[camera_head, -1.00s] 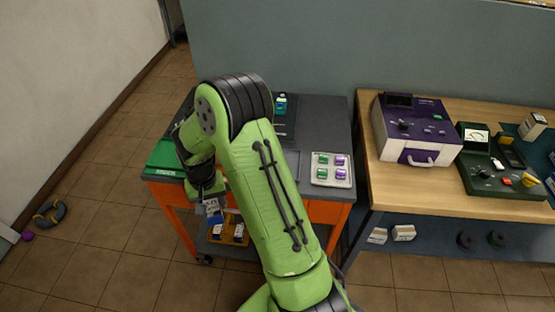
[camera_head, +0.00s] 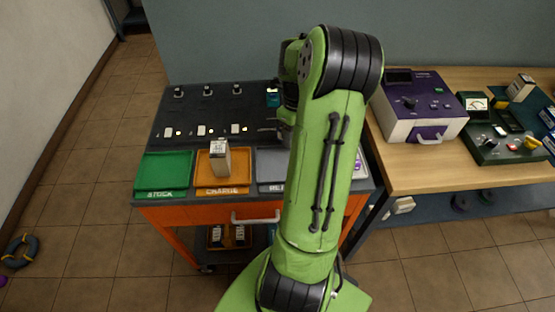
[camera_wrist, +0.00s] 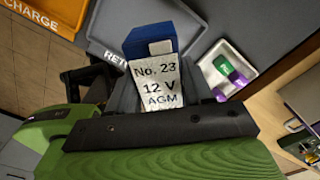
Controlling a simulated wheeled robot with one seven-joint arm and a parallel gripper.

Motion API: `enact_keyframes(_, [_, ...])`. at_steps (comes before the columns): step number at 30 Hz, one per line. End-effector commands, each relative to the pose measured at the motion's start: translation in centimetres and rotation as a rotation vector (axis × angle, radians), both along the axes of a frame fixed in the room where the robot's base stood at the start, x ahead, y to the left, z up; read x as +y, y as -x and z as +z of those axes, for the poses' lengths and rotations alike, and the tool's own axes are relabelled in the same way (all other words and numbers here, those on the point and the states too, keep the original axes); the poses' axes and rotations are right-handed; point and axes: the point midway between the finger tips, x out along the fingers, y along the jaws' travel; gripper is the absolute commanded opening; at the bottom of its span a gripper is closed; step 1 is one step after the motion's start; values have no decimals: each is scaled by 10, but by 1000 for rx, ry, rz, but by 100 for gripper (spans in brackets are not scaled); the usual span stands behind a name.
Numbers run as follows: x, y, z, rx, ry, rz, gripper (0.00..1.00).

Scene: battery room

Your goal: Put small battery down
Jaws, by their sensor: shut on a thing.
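My gripper (camera_wrist: 160,92) is shut on a small battery (camera_wrist: 158,85), a block with a blue end and a white label reading "No. 23 12 V AGM". In the wrist view it is over or near a grey tray (camera_wrist: 118,62) whose partly hidden label begins "RET"; I cannot tell whether it touches. In the head view my arm hides the held battery. The grey tray (camera_head: 268,163) shows left of my arm. A green STOCK tray (camera_head: 165,172) is empty. An orange CHARGE tray (camera_head: 205,181) holds a pale battery (camera_head: 220,157) standing upright.
A teal battery (camera_head: 273,98) stands on the dark panel behind the trays. A white tray (camera_wrist: 243,68) holds green and purple cells. A purple-and-white device (camera_head: 422,105) and a green meter (camera_head: 497,130) stand on the wooden bench at right. More batteries lie on the cart's lower shelf.

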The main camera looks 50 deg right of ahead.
Motion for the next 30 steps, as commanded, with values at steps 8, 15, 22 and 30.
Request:
enact_keyframes(8, [1, 0, -56, 0, -4, -5, 0])
enact_keyframes(15, [1, 0, -92, 2, -5, -4, 0])
enact_keyframes(22, [0, 0, -97, 0, -1, -2, 0])
enact_keyframes(30, [1, 0, -100, 1, -2, -3, 66])
